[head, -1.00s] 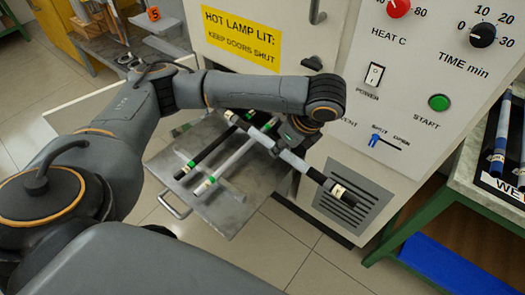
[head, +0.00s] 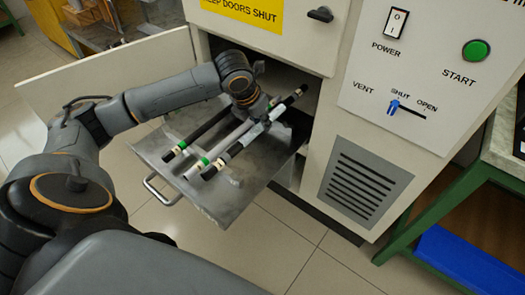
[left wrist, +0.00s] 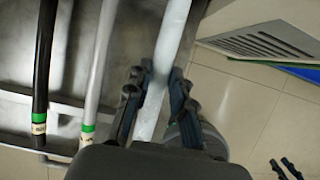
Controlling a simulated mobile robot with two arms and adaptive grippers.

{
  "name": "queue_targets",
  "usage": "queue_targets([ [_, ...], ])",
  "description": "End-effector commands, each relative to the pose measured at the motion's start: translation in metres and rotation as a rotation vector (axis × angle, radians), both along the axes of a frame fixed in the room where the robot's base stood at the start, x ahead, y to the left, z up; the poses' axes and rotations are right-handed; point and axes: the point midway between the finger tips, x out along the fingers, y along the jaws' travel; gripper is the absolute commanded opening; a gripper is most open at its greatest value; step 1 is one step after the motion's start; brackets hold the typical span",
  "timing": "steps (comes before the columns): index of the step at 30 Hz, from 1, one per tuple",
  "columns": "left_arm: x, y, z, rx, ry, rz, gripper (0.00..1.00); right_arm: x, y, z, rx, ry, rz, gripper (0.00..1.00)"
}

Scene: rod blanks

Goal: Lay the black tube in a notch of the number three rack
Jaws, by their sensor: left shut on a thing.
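My left gripper (head: 262,113) is shut on a tube (head: 249,136) with a pale grey middle and black ends, at the right side of the metal tray (head: 228,207). In the left wrist view its fingers (left wrist: 157,85) close around the pale part (left wrist: 170,45). I cannot tell whether this tube touches the tray. A black tube (head: 204,133) with a green band lies to its left, and shows in the left wrist view (left wrist: 43,70). A white tube (head: 229,142) with a green band lies between them. No number three rack can be made out.
The tray is pulled out of a white cabinet with a vent grille (head: 366,183) and a VENT lever (head: 393,106). An open white door panel (head: 100,88) stands behind my left arm. A green-legged bench (head: 440,210) is at the right. The floor in front is clear.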

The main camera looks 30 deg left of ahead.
Motion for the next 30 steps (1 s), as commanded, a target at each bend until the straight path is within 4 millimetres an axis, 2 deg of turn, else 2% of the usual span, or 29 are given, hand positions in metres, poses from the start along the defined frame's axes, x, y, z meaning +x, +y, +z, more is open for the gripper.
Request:
queue_targets([
  [1, -0.001, 0.0, -0.01, 0.0, 0.003, -0.004, 0.0, -0.002, 0.0, 0.006, 0.0, -0.007, 0.0, 0.4],
  [4, -0.001, 0.0, -0.025, 0.0, 0.004, -0.004, 0.0, -0.008, -0.001, 0.023, 0.001, -0.016, -0.001, 0.4],
  [6, -0.001, 0.0, -0.037, 0.0, 0.004, -0.004, 0.0, -0.008, -0.002, 0.017, 0.0, -0.012, -0.001, 0.4],
  [11, -0.001, 0.0, -0.051, 0.0, 0.003, -0.004, 0.0, -0.008, -0.002, 0.015, 0.001, -0.013, -0.001, 0.4],
  [15, -0.001, -0.001, -0.075, 0.0, 0.005, -0.004, 0.0, -0.008, -0.002, 0.006, 0.0, -0.013, -0.001, 0.4],
  [18, -0.001, 0.0, -0.09, 0.001, 0.005, -0.003, 0.0, 0.006, 0.003, 0.006, 0.014, -0.078, 0.004, 0.4],
  [21, -0.001, 0.0, -0.095, 0.001, 0.002, -0.004, 0.0, 0.014, 0.005, 0.008, 0.021, -0.113, 0.006, 0.4],
  [27, -0.001, 0.0, -0.095, 0.001, 0.003, -0.004, 0.0, 0.016, 0.005, 0.009, 0.022, -0.12, 0.006, 0.4],
  [28, -0.001, 0.0, -0.095, 0.001, 0.003, -0.004, 0.24, 0.016, 0.005, 0.009, 0.022, -0.12, 0.006, 0.4],
  [30, -0.001, 0.0, -0.095, 0.001, 0.003, -0.004, 0.39, 0.015, 0.005, 0.009, 0.022, -0.119, 0.006, 0.4],
])
